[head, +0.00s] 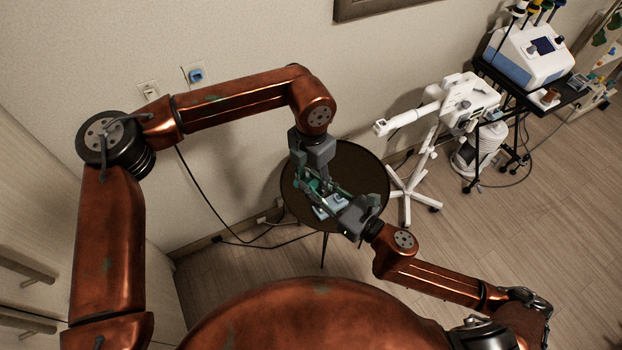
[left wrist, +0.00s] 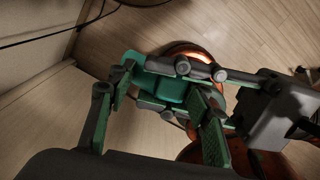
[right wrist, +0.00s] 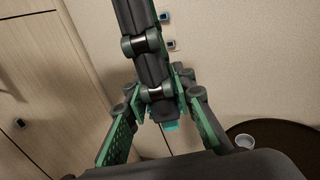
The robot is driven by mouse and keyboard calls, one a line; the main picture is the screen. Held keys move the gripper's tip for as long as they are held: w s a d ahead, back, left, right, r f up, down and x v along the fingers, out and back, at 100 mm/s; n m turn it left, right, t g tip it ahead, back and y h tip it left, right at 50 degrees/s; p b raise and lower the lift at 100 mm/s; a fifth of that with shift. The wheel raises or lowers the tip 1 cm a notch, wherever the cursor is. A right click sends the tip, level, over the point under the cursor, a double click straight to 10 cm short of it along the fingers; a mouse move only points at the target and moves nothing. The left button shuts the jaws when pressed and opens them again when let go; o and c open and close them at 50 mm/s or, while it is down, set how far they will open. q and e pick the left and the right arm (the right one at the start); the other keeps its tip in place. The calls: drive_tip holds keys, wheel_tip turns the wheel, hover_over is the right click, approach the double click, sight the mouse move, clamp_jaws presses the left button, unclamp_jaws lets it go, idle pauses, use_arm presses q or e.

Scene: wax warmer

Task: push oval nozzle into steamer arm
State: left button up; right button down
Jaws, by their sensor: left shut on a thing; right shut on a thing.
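My left gripper (head: 316,184) and my right gripper (head: 335,204) meet above the small round table in the head view. In the left wrist view a teal piece (left wrist: 168,88), seemingly the oval nozzle, sits between both pairs of fingers. Both grippers are shut on it. In the right wrist view only a small part of the teal piece (right wrist: 172,126) shows; my left gripper covers the rest. The white steamer arm (head: 405,117) points left from its stand, with its end apart from both grippers.
The dark round table (head: 365,168) is below my grippers. A small white cup (right wrist: 245,141) stands on it, and pale blue-white items (head: 326,208) show near my right gripper. A dark cart (head: 530,100) with a white-blue machine (head: 528,52) stands at back right. The wall is behind.

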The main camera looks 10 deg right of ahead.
use_arm(q)
drive_tip(key=shift+s+f, duration=0.1)
drive_tip(key=shift+c, duration=0.3)
use_arm(e)
drive_tip(key=c, duration=2.1)
unclamp_jaws()
drive_tip(key=shift+r, duration=0.2)
use_arm(q)
drive_tip(key=c, duration=0.5)
use_arm(e)
drive_tip(key=shift+o, duration=1)
use_arm(q)
clamp_jaws()
use_arm(e)
drive_tip(key=o, duration=0.4)
drive_tip(key=shift+f, duration=0.1)
drive_tip(key=shift+c, duration=0.2)
drive_tip(key=shift+s, duration=0.1)
